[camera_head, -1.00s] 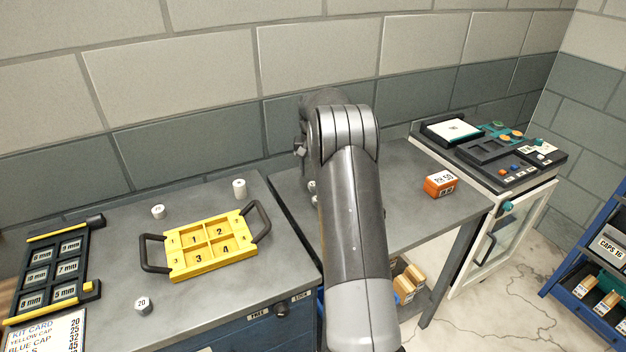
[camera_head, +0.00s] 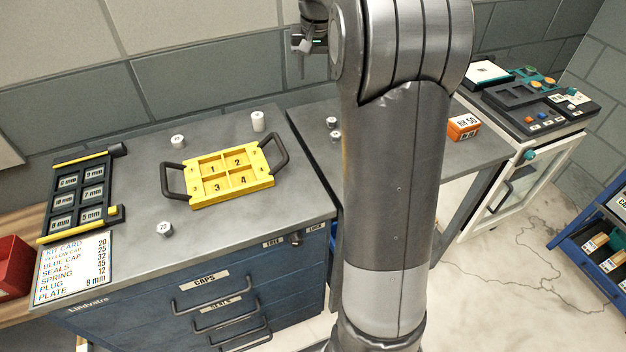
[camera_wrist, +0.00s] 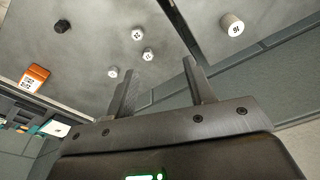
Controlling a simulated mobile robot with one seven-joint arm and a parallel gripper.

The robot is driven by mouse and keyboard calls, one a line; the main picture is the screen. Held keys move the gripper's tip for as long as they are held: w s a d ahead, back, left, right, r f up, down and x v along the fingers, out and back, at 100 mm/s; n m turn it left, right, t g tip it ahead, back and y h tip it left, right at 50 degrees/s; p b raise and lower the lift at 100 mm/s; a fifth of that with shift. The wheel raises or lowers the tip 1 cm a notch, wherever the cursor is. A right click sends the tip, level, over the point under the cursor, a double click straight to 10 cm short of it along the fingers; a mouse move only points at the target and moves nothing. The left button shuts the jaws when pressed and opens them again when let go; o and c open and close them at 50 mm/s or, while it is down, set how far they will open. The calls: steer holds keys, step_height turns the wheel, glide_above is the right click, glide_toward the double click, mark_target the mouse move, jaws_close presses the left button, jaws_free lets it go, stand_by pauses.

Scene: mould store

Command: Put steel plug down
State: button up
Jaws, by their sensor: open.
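My gripper (camera_head: 302,68) is raised above the back of the worktops, by the wall, partly hidden by my arm. In the wrist view my gripper (camera_wrist: 158,75) has its fingers apart with nothing between them. Two small steel-grey cylinders, (camera_head: 331,122) and (camera_head: 335,136), stand close together on the right table, just left of my arm. The wrist view shows several such pieces, among them a pair of cylinders (camera_wrist: 137,34) and (camera_wrist: 148,54), apart from the fingers. I cannot tell which one is the steel plug.
A yellow four-compartment tray (camera_head: 232,175) with black handles lies on the left cabinet top. Small cylinders stand around it: a taller one (camera_head: 258,121), one behind (camera_head: 178,141) and one marked 20 (camera_head: 164,229). An orange box (camera_head: 463,127) stands on the right table.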

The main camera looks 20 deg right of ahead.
steer(key=s+a+r+n+t, duration=0.1)
steer(key=s+a+r, duration=0.1)
steer(key=s+a, duration=0.45)
steer(key=s+a+r+n+t, duration=0.1)
steer(key=s+a+r, duration=0.2)
steer(key=s, duration=0.7)
steer(key=s+a+f+n+t, duration=0.1)
steer(key=s+a+f, duration=0.1)
steer(key=s, duration=0.6)
steer(key=s+a+f+n+t, duration=0.1)
steer(key=s+f, duration=0.3)
steer(key=s, duration=0.4)
steer(key=shift+a+f, duration=0.2)
steer(key=shift+a, duration=0.65)
